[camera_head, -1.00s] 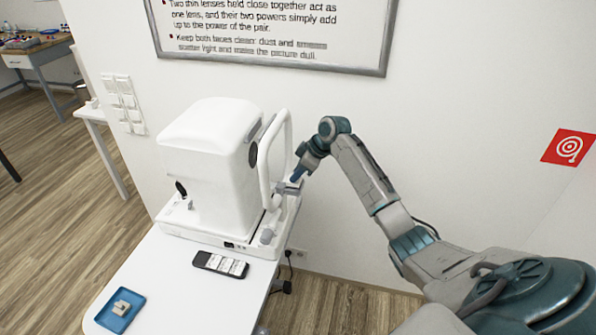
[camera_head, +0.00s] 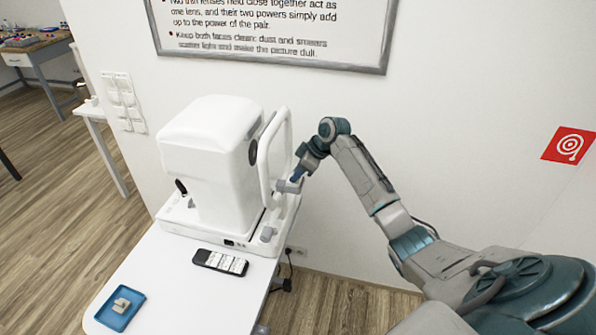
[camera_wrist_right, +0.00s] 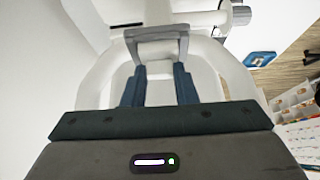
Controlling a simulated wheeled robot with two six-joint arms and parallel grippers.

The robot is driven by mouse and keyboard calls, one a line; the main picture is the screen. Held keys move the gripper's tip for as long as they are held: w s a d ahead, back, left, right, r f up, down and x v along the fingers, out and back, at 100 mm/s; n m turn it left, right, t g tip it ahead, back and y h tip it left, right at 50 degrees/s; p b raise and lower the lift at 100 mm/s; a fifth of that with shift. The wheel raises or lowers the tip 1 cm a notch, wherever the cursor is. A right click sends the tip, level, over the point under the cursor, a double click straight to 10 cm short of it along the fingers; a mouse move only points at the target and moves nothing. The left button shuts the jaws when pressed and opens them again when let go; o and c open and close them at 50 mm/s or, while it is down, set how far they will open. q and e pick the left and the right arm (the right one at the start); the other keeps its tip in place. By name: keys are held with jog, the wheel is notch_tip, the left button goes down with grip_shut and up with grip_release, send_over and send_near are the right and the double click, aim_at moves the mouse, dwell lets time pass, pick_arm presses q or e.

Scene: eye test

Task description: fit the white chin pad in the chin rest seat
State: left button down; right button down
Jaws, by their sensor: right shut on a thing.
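My right gripper (camera_head: 298,174) is at the chin rest on the right side of the white eye tester (camera_head: 212,150). In the right wrist view its two dark blue fingers (camera_wrist_right: 159,88) are shut on the white chin pad (camera_wrist_right: 159,92), which is hard to tell from the white behind it. The grey chin rest seat (camera_head: 288,187) is right at the fingertips; in the wrist view it is a grey U-shaped frame (camera_wrist_right: 157,34) just past them. I cannot tell whether the pad is seated in it. My left gripper is not in view.
The white headrest frame (camera_head: 264,165) rises beside the gripper. On the white table (camera_head: 190,290) lie a dark remote (camera_head: 220,262) and a blue tray (camera_head: 106,318) with a cream block (camera_head: 122,305). The wall stands close behind; the table's front middle is clear.

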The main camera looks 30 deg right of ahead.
jog(key=c, duration=1.1)
grip_release()
jog(key=shift+s+d+r+b, duration=0.2)
jog(key=shift+d+r+b, duration=0.05)
jog(key=shift+r+b, duration=0.1)
jog(key=b+v, duration=0.3)
jog(key=v, duration=0.6)
jog(key=shift+s+d+r, duration=0.1)
jog(key=shift+s+r, duration=0.1)
jog(key=shift+r, duration=0.1)
